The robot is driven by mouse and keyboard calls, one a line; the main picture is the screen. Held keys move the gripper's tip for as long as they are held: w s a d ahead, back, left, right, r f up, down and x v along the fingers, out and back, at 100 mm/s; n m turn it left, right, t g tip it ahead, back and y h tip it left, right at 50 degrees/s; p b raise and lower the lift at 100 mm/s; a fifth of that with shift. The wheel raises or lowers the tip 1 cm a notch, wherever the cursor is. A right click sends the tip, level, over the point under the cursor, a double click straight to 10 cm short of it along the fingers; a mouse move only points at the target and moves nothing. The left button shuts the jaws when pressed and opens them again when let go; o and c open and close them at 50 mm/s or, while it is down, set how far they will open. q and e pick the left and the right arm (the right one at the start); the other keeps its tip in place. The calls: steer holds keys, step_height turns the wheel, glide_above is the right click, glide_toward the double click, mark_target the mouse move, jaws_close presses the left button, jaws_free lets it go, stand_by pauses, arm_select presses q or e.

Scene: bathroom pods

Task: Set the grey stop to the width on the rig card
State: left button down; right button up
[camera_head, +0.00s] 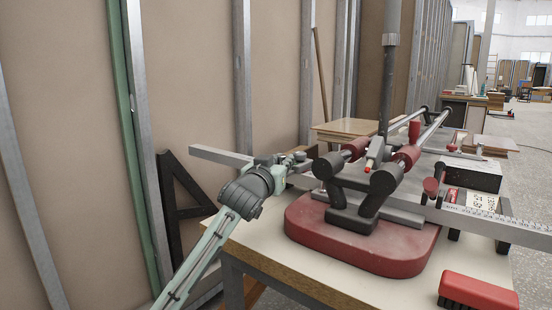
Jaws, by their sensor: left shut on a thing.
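My left gripper (297,162) comes in from the left and is shut on a small grey piece at the left part of the rig's bar, seemingly the grey stop; its fingers hide most of it. The long grey bar (220,155) reaches out left past the gripper. Its right part carries a printed scale (500,222). A white card with red marks (481,202), perhaps the rig card, stands by the scale; its writing is too small to read. A red-handled lever (431,187) sits at the bar left of it. My right gripper is not in view.
The rig's red base (360,246) stands on a pale worktable (262,240), with black and red rig parts (349,190) rising right of my gripper. A red brush (478,291) lies at the front right. Stacked boards (352,127) are behind. Wall panels stand to the left.

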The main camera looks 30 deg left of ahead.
arm_select(q)
steer(key=c, duration=1.4)
jaws_free()
steer(key=v, duration=1.2)
steer(key=shift+s, duration=0.1)
